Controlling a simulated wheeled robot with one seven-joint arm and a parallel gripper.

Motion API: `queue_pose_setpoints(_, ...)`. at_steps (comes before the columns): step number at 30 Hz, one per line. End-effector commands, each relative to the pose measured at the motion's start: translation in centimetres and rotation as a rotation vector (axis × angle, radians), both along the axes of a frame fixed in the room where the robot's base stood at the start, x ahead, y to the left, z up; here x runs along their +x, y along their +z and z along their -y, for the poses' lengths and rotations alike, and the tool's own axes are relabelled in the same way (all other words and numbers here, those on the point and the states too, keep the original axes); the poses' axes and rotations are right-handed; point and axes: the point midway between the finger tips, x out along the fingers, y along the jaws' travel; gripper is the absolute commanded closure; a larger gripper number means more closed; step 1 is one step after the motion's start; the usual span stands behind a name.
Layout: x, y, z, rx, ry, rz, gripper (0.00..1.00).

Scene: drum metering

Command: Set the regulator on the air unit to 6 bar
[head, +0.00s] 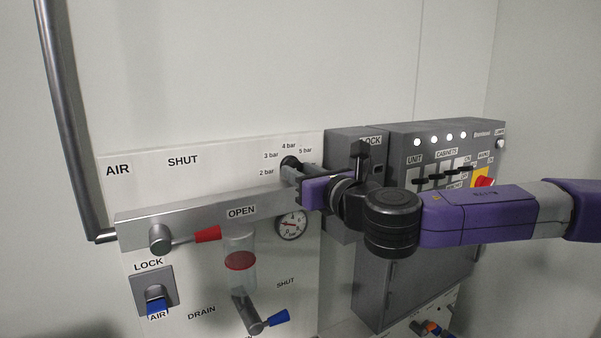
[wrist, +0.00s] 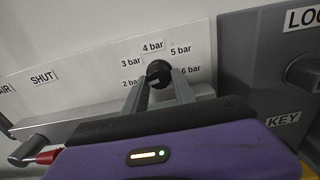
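The regulator knob (wrist: 158,72) is round and black, on the white air panel, with bar labels in an arc around it. The labels 2, 3, 4, 5 and 6 bar are readable in the wrist view. A small pale mark shows low on the knob, but I cannot tell its exact setting. My gripper (wrist: 160,80) has its two grey fingers apart, one at each side of the knob's lower half. I cannot tell whether they press on it. In the head view my gripper (head: 290,172) partly hides the knob (head: 290,161) and the 6 bar label is hidden.
A metal bar (head: 190,218) crosses the panel below the knob. A pressure gauge (head: 292,225) sits below my gripper. A red-handled valve (head: 205,234) and a blue-handled valve (head: 277,318) are lower left. A grey lock box (head: 345,146) stands close right of the knob.

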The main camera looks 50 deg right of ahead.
Motion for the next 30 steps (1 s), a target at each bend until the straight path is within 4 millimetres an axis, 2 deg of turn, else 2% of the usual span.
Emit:
queue_pose_setpoints(8, -0.02, -0.08, -0.02, 0.017, 0.0, 0.005, 1.0)
queue_pose_setpoints(14, -0.01, -0.2, -0.04, 0.093, 0.0, 0.028, 1.0)
queue_pose_setpoints(30, 0.02, -0.31, -0.16, 0.548, 0.001, 0.159, 1.0)
